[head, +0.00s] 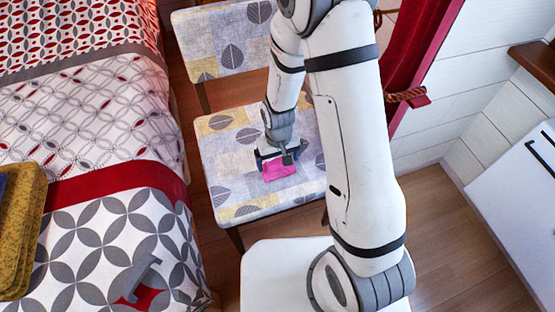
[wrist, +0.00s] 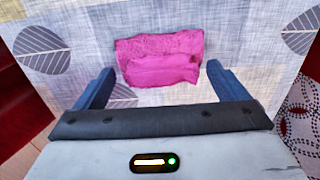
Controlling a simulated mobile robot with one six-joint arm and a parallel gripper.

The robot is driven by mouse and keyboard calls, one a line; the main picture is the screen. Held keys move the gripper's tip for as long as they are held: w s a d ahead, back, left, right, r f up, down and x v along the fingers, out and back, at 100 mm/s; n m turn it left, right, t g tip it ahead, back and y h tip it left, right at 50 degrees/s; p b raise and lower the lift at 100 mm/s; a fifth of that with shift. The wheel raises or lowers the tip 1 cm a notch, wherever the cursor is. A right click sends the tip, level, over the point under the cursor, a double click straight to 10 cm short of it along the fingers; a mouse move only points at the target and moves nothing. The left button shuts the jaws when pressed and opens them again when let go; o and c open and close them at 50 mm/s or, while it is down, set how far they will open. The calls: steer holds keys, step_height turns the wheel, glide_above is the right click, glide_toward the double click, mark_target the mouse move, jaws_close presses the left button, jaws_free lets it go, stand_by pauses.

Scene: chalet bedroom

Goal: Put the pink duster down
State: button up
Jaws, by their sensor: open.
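The pink duster (head: 279,170) is a small folded cloth lying on the patterned seat of the chair (head: 230,165). In the wrist view the duster (wrist: 160,58) lies flat and crumpled on the grey leaf-print fabric (wrist: 245,50). My gripper (head: 277,160) is just above the seat, at the duster's far edge in the head view. In the wrist view the two blue-grey fingers of my gripper (wrist: 158,80) are spread wide, with the duster beyond and between their tips. No finger visibly grips the cloth.
A bed (head: 100,150) with patterned covers stands to the left, with yellow folded cloths (head: 22,225) on it. The chair's backrest (head: 222,40) rises behind the seat. A red curtain (head: 415,50) hangs at the right. A white surface (head: 515,200) is at far right, above wooden floor.

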mark_target(279, 160)
step_height(279, 160, up, 11)
steer(key=p, duration=0.3)
steer(key=s+d+r+m, duration=0.1)
steer(key=s+d+r, duration=0.5)
steer(key=r, duration=0.3)
steer(key=s+d+r+m+t, duration=0.1)
steer(key=s+d+r+m, duration=0.1)
steer(key=s+d+r, duration=0.4)
step_height(279, 160, up, 3)
steer(key=shift+r, duration=0.1)
steer(key=shift+s, duration=0.1)
